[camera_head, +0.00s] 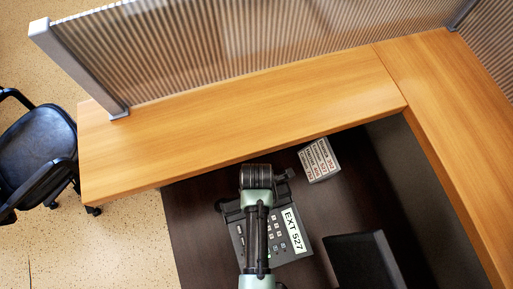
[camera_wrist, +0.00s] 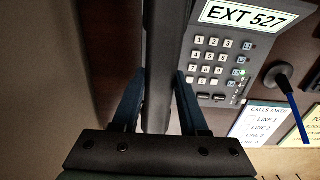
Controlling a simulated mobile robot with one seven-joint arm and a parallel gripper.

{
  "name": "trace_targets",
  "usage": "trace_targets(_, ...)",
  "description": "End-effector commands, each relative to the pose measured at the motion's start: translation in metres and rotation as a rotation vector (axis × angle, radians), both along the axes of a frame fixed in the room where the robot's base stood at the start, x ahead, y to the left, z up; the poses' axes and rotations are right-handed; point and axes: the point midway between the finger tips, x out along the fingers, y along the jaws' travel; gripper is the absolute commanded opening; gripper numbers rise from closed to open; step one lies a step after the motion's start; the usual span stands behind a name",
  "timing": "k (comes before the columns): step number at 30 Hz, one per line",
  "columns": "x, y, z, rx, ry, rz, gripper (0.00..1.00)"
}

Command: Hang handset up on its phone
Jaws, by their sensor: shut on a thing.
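The phone (camera_head: 270,238) is a dark grey desk set with a keypad and a white "EXT 527" label. It lies on the dark desktop, partly hidden under my arm in the head view. In the wrist view its keypad side (camera_wrist: 216,58) shows right of my gripper (camera_wrist: 160,74). My gripper is shut on the dark handset (camera_wrist: 164,45), a long bar running up between the two blue fingers. Whether the handset touches the phone cannot be told. In the head view my arm hides the fingers.
A white card block (camera_head: 320,160) with printed lines stands behind the phone. A dark stand with a blue pen (camera_wrist: 282,80) is beside the phone. A black panel (camera_head: 362,260) stands right. A wooden ledge (camera_head: 240,118) with a ribbed screen (camera_head: 230,50) borders the desk; a chair (camera_head: 38,150) is left.

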Motion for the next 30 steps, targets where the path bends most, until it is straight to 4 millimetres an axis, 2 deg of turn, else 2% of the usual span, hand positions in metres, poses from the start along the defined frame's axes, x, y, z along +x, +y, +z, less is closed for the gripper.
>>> trace_targets(6, 0.000, 0.000, -0.024, 0.000, -0.001, -0.002, 0.00)
trace_targets(16, 0.000, 0.000, -0.051, 0.000, 0.000, -0.002, 0.00)
trace_targets(30, 0.001, 0.000, -0.057, 0.000, -0.001, -0.002, 0.00)
